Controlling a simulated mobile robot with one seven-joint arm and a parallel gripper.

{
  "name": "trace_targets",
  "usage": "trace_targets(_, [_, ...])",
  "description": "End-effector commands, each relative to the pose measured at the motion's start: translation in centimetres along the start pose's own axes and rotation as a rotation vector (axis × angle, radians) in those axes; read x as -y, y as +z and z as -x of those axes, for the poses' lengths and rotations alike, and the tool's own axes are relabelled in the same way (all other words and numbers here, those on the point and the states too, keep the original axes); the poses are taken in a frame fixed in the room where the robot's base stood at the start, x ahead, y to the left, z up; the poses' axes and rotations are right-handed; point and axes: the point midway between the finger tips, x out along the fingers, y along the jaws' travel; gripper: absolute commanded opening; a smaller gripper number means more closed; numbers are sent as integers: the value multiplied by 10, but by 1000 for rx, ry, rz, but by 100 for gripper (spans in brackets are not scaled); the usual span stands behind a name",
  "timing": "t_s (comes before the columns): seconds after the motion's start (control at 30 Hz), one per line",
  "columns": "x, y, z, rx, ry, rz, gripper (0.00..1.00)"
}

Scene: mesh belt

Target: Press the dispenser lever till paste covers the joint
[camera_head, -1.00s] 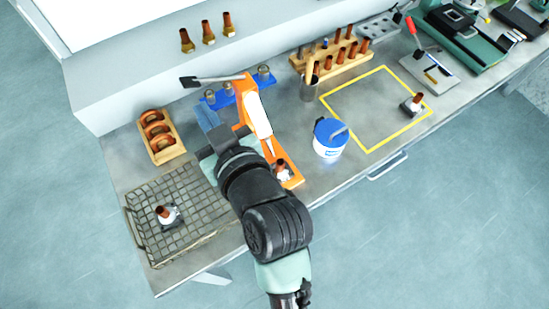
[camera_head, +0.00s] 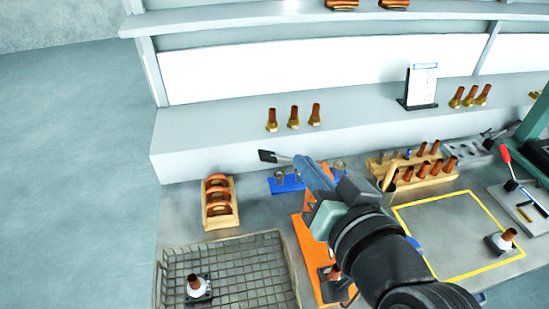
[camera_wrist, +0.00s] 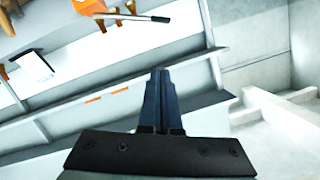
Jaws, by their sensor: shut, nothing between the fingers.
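The orange dispenser stand (camera_head: 309,262) is on the bench, largely hidden behind my arm. Its lever ends in a black paddle (camera_head: 268,156), left of my fingertips in the head view. My gripper (camera_head: 300,163) has blue fingers, shut and empty, which also show in the wrist view (camera_wrist: 160,75). A copper-topped joint (camera_head: 335,272) sits on the orange base, partly covered by my arm. Whether paste is on it cannot be told. The nozzle is hidden.
A wire mesh basket (camera_head: 175,252) holds one copper joint (camera_head: 194,285). A wooden rack (camera_head: 220,216) of copper rings stands behind it. A blue holder (camera_head: 286,184) lies behind the dispenser. A yellow-outlined area (camera_head: 452,199) is at right, with another joint (camera_head: 501,241) at its edge.

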Motion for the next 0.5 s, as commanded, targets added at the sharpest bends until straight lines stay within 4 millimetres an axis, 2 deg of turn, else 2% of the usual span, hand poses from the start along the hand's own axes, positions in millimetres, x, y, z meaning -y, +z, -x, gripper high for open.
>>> trace_targets(0.27, [0,-1,-8,0,0,1,0])
trace_targets(0.37, [1,-1,-21,2,-2,0,0])
trace_targets(0.5, [2,-2,-49,3,-3,2,0])
